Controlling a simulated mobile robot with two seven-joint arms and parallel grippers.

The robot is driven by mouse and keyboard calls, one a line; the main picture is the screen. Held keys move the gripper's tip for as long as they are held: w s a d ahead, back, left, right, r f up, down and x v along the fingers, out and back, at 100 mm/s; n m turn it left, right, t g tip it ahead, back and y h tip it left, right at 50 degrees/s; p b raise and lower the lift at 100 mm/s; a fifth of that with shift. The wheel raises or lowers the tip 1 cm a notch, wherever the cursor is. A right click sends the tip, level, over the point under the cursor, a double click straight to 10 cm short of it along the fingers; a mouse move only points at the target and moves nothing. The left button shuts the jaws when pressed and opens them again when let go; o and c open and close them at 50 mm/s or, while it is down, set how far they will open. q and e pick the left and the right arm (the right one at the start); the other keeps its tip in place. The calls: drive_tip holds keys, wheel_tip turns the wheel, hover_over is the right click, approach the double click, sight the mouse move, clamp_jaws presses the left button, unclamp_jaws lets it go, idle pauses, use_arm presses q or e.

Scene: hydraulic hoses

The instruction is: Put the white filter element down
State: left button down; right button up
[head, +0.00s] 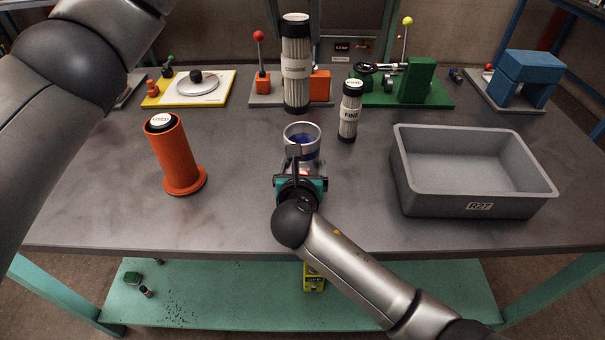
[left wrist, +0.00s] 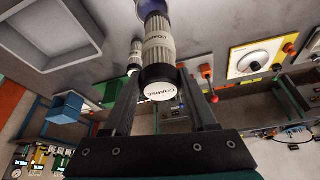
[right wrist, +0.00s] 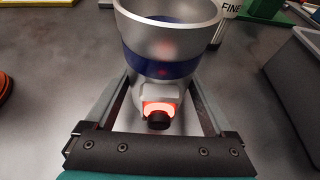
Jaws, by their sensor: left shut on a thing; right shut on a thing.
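The white COARSE filter element (head: 296,62), pleated with black end caps, is upright at centre back in the head view. Its lower end appears just above the rim of a metal cup with a blue band (head: 302,142), outside it. In the left wrist view my left gripper (left wrist: 162,80) is shut on the capped end of the filter element (left wrist: 158,48); it is not clearly visible in the head view. My right gripper (head: 299,178) is shut on the cup, which also shows in the right wrist view (right wrist: 170,65).
A shorter FINE filter (head: 350,110) stands right of the cup. An orange holder (head: 172,155) with a USED filter stands left, a grey bin (head: 475,205) right. Several fixtures, including a yellow-edged board (head: 160,98) and a green stand (head: 416,82), line the back. The front left table is clear.

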sight(293, 75)
use_arm(q)
drive_tip(key=shift+d+r, duration=0.25)
drive_tip(key=shift+d, duration=0.15)
drive_tip(key=shift+d+f, duration=0.1)
drive_tip(key=shift+f, duration=0.2)
wheel_tip(293, 75, down, 17)
drive_tip(key=shift+f, duration=0.1)
drive_tip(key=shift+c, duration=1)
unclamp_jaws()
drive_tip(key=shift+f, duration=0.1)
drive_tip(key=v, duration=1.2)
drive_tip(key=shift+r, duration=0.2)
